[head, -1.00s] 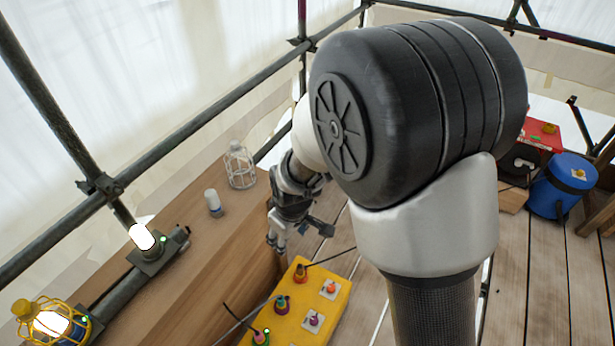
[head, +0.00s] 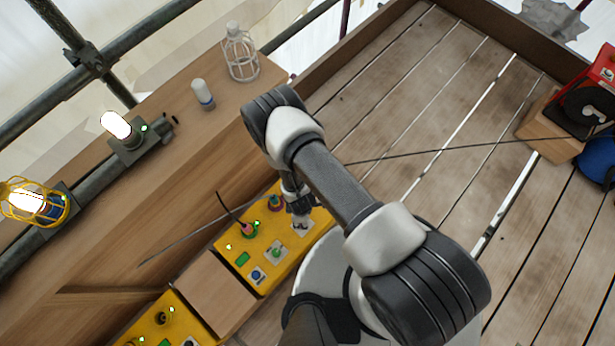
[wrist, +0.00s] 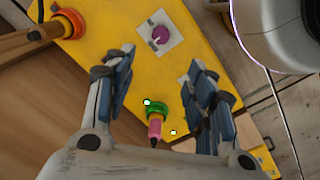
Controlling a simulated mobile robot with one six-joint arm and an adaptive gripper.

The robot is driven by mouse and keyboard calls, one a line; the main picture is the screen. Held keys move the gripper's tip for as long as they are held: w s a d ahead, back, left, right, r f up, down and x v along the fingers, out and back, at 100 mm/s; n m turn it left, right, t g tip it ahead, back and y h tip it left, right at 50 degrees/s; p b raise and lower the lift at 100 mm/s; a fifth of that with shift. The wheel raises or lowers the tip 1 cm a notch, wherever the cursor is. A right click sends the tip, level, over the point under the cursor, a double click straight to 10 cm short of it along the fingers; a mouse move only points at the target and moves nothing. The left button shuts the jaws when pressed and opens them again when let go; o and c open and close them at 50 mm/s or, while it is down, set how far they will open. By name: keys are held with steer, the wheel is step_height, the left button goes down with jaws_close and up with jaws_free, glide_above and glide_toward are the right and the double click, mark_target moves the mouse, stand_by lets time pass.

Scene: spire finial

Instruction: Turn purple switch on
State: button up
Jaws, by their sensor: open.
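The purple switch (wrist: 160,36) is a small round knob with a lever on a white square plate (wrist: 170,47) on the yellow box. It sits at the top of the wrist view, ahead of and between my fingertips. My gripper (wrist: 160,68) is open and empty, with yellow surface visible between its fingers. In the head view my gripper (head: 297,207) is low over the right part of the yellow box (head: 230,262). The white plate (head: 303,229) shows just below it, and the purple knob is mostly hidden there. I see no clear contact with the switch.
A pink plug (wrist: 155,128) in a green ring stands between my fingers. A green switch (head: 276,250) and a blue switch (head: 258,274) share the box.

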steer(key=f+b, duration=0.2)
steer(key=f, duration=0.3)
steer(key=f+b, duration=0.2)
steer(key=f, duration=0.4)
steer(key=f+b, duration=0.3)
steer(key=f, duration=0.3)
steer(key=shift+w+f, duration=0.2)
steer(key=shift+w, duration=0.1)
steer(key=shift+c, duration=0.4)
steer(key=c, duration=1)
